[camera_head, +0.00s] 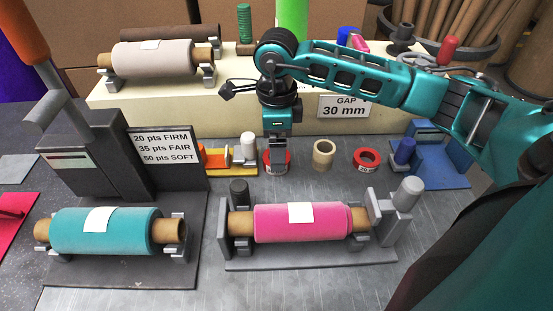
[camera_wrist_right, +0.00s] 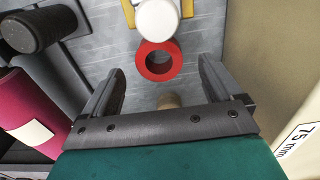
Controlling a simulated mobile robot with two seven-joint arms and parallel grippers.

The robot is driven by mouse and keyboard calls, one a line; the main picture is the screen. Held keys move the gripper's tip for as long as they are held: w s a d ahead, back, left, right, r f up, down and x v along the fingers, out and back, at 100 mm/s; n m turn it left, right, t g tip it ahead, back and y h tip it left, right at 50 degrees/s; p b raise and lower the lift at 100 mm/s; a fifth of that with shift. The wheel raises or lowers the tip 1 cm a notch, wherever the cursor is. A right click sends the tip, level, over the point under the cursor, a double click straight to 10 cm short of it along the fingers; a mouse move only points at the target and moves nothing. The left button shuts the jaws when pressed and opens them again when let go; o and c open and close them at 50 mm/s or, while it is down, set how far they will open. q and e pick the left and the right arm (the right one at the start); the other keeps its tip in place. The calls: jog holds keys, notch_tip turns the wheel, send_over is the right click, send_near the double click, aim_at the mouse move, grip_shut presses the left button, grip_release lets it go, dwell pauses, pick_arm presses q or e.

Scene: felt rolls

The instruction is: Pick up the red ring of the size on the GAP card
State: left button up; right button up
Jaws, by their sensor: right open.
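The GAP card (camera_head: 345,106) reads 30 mm. One red ring (camera_head: 267,163) lies on the bench directly below my right gripper (camera_head: 277,143), partly hidden by it. A second red ring (camera_head: 376,157) lies further right, with a small label too small to read surely. A tan ring (camera_head: 323,146) stands between them. In the right wrist view a red ring (camera_wrist_right: 143,63) shows beyond and between the spread fingers of my right gripper (camera_wrist_right: 160,68), which holds nothing. A tan object (camera_wrist_right: 168,100) is partly hidden by the gripper body. My left gripper is not in view.
A pink roll (camera_head: 285,223) on a stand is in front of the rings. A blue fixture (camera_head: 430,170) stands at right, a yellow-based tool with a white knob (camera_head: 248,145) at left. The cream ledge (camera_head: 225,115) is behind.

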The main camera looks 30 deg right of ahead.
aim_at(266, 157)
jog(key=shift+f, duration=2)
jog(key=c, duration=1.4)
jog(key=shift+o, duration=0.2)
jog(key=shift+r, duration=0.2)
